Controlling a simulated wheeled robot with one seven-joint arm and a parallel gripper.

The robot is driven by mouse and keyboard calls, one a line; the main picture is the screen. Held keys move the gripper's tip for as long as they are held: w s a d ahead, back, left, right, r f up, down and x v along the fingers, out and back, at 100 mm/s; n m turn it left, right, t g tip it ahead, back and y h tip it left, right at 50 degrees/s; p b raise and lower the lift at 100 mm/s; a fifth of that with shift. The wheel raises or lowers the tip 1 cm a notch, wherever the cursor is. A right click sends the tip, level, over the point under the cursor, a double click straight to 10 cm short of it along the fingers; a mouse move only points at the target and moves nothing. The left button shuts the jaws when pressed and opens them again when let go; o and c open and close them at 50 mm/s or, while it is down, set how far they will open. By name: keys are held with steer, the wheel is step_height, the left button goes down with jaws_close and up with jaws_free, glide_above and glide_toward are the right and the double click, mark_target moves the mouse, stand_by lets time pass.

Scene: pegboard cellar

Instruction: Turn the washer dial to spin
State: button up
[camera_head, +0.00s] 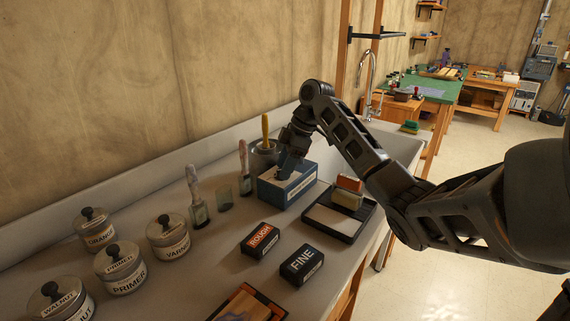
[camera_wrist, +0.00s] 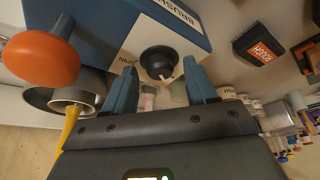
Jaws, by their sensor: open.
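The brush washer (camera_head: 287,190) is a blue box with a pale top on the counter. In the wrist view its blue side and white panel (camera_wrist: 120,40) fill the upper left, with partly cut-off "BRUSH" lettering. The black round dial (camera_wrist: 158,60) sits on the white panel and has a pale pointer mark near its lower right edge. Small lettering beside it is partly hidden. My gripper (camera_wrist: 160,76) is open, with blue fingers on either side of the dial's lower part; contact cannot be told. In the head view my gripper (camera_head: 290,162) is over the washer and hides the dial.
An orange knob (camera_wrist: 42,58) stands close to the left finger. A metal pot (camera_head: 264,155) with a yellow-handled tool is behind the washer. A tray (camera_head: 335,223), ROUGH block (camera_head: 262,240), FINE block (camera_head: 301,264), brushes and several jars (camera_head: 121,270) surround it.

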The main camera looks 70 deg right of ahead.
steer(key=c, duration=1)
steer(key=shift+c, duration=0.2)
steer(key=shift+m+p, duration=0.3)
steer(key=m+p, duration=0.1)
steer(key=m+h+p, duration=0.1)
steer(key=m, duration=0.1)
steer(key=m+p, duration=0.1)
steer(key=shift+a+r+t+h, duration=0.1)
steer(key=shift+a+t+h, duration=0.2)
steer(key=shift+t+h, duration=0.1)
steer(key=m+h, duration=0.1)
steer(key=m, duration=0.2)
steer(key=m+h+p, duration=0.1)
steer(key=m, duration=0.1)
steer(key=shift+a+m, duration=0.2)
steer(key=shift+m, duration=0.2)
steer(key=m+g+h, duration=0.1)
steer(key=m, duration=0.2)
steer(key=m+h, duration=0.1)
steer(key=m, duration=0.2)
steer(key=shift+w+a+g, duration=0.2)
steer(key=shift+g, duration=0.2)
steer(key=m+g, duration=0.1)
steer(key=m, duration=0.4)
steer(key=shift+w+g+h, duration=0.15)
steer(key=shift+g+h, duration=0.25)
steer(key=shift+m, duration=0.5)
